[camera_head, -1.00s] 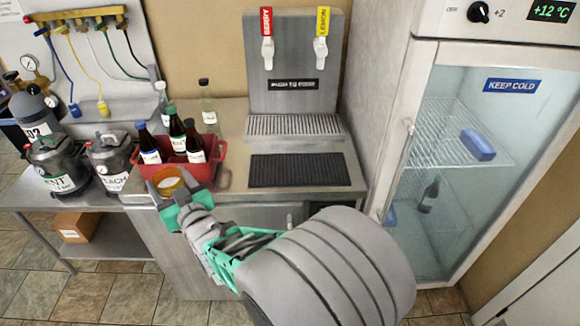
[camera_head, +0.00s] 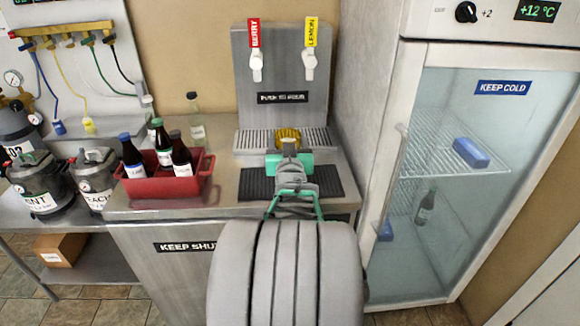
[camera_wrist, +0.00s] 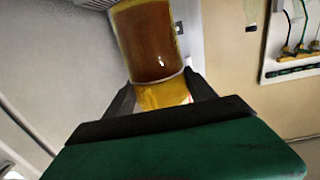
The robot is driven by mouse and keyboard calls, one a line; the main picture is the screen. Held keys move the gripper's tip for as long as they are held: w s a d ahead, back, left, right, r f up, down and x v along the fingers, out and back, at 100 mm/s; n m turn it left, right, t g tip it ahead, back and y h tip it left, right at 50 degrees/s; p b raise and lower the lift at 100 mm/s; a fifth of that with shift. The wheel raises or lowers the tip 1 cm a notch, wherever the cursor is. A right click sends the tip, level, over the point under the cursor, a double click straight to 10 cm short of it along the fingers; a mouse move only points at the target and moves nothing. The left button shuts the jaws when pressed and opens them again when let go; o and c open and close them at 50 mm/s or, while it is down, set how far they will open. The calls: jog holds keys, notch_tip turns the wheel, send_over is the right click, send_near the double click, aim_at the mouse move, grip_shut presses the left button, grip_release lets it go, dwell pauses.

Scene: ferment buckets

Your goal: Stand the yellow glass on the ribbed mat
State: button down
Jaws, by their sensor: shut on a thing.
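The yellow glass (camera_head: 288,138) shows in the head view beyond my gripper, in front of the drip grate. In the wrist view the glass (camera_wrist: 148,45) stands out from between the fingers, with brown-orange liquid or colour inside. My gripper (camera_head: 289,152) is shut on the glass, seen from behind. The black ribbed mat (camera_head: 258,186) lies on the counter, partly hidden under my gripper and arm. The glass appears above the mat's far edge or the grate; its height above them is hard to tell, and its base is not clearly visible.
The tap tower (camera_head: 281,75) with berry and lemon taps stands behind the drip grate (camera_head: 318,140). A red crate (camera_head: 165,187) of bottles is on the left of the counter, with a clear bottle (camera_head: 196,120) behind it. The fridge (camera_head: 455,190) stands on the right.

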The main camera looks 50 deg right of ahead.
jog(key=w+d+f+b, duration=0.2)
jog(key=d+f+b, duration=0.2)
jog(key=f, duration=0.5)
jog(key=shift+w+d, duration=0.35)
jog(key=shift+w, duration=0.05)
jog(key=shift+f+b, duration=0.15)
jog(key=shift+b, duration=0.25)
jog(key=shift+c, duration=1.5)
grip_release()
